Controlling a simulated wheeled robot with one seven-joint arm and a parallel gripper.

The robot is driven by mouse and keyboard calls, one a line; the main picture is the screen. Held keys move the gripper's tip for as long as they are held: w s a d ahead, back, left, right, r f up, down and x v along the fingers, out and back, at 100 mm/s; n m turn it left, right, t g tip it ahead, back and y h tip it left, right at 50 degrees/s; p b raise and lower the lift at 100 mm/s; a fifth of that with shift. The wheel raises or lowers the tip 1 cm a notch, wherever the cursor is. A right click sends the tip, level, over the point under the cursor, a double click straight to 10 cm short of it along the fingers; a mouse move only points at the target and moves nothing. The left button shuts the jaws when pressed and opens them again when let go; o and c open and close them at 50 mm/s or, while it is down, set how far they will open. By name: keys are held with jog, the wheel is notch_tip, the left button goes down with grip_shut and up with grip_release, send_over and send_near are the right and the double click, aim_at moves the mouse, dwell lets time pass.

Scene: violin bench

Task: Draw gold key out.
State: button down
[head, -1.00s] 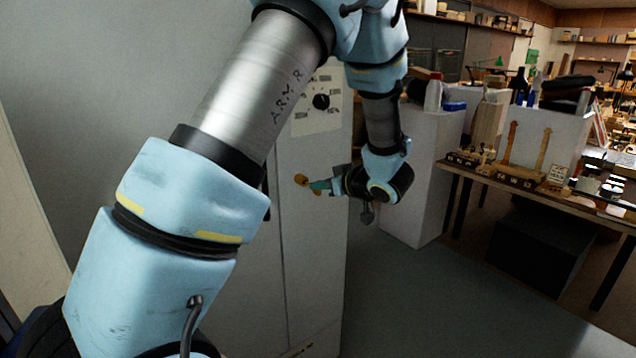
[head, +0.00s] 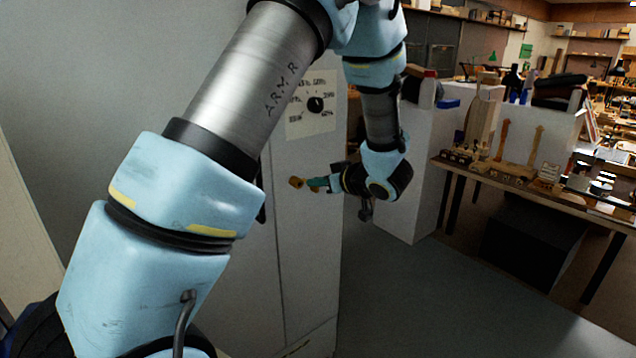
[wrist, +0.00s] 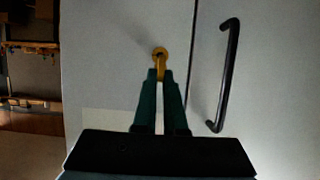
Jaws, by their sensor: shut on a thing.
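The gold key (wrist: 161,67) shows in the wrist view as a short gold piece between my fingertips and a round gold lock fitting (wrist: 158,53) on the pale cabinet door. My gripper (wrist: 160,76) is shut on the key, its two green fingers angled together at the tips. In the head view my gripper (head: 314,184) points left at the gold fitting (head: 296,182) on the cabinet front. The fingers hide part of the key, and I cannot tell how deep it sits in the lock.
A black bar handle (wrist: 228,75) stands on the cabinet, right of the lock in the wrist view. A workbench (head: 540,192) with tools stands to the right. Open floor (head: 430,300) lies in front of the cabinet.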

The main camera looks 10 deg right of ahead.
jog(key=shift+r+p, duration=1.4)
jog(key=shift+r, duration=1.05)
